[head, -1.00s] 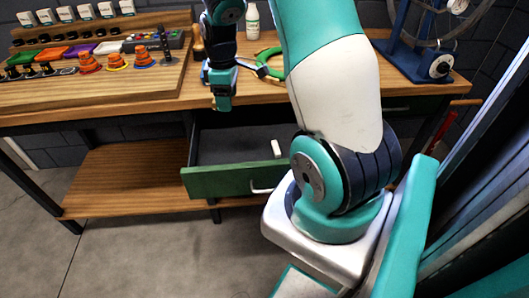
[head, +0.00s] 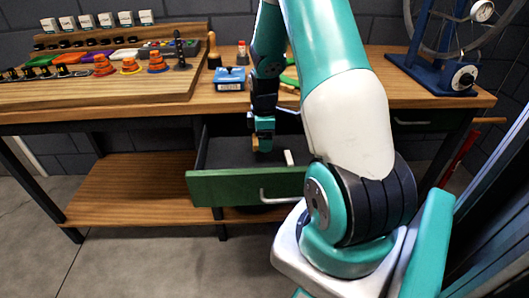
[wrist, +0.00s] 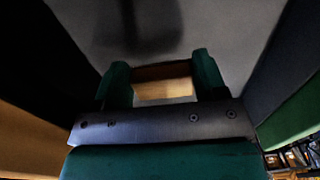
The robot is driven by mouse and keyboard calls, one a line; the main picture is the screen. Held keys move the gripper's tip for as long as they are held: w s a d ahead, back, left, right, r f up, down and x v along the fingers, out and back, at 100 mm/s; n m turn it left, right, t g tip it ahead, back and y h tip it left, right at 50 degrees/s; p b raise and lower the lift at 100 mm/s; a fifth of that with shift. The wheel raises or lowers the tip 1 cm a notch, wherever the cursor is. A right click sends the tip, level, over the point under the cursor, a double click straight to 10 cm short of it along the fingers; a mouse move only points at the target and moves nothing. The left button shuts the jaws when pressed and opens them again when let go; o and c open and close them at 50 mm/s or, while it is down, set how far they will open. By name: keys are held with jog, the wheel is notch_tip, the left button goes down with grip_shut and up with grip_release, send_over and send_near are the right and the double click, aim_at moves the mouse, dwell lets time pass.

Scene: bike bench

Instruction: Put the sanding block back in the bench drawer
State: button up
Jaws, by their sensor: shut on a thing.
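The bench drawer (head: 247,189) is pulled open under the bench top, with a green front and a dark grey inside. My gripper (head: 262,145) points down into the drawer's opening, above its floor. It is shut on the sanding block (wrist: 162,83), a tan-brown block with a paler lower face, held between the two green fingers in the wrist view. In the head view only a small tan part of the block shows by the fingertips. A small white item (head: 289,158) lies in the drawer, to the right of my gripper.
The wooden bench top (head: 130,105) carries a rack of coloured parts and orange cones (head: 104,66) at the left. A blue box (head: 229,79) sits behind the drawer. A blue wheel stand (head: 435,72) is at the right. The drawer floor left of my gripper looks clear.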

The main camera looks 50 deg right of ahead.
aim_at(265, 157)
jog(key=shift+f, duration=2.4)
jog(key=shift+f+b, duration=0.15)
jog(key=shift+b, duration=0.15)
jog(key=o, duration=0.9)
jog(key=shift+o, duration=0.2)
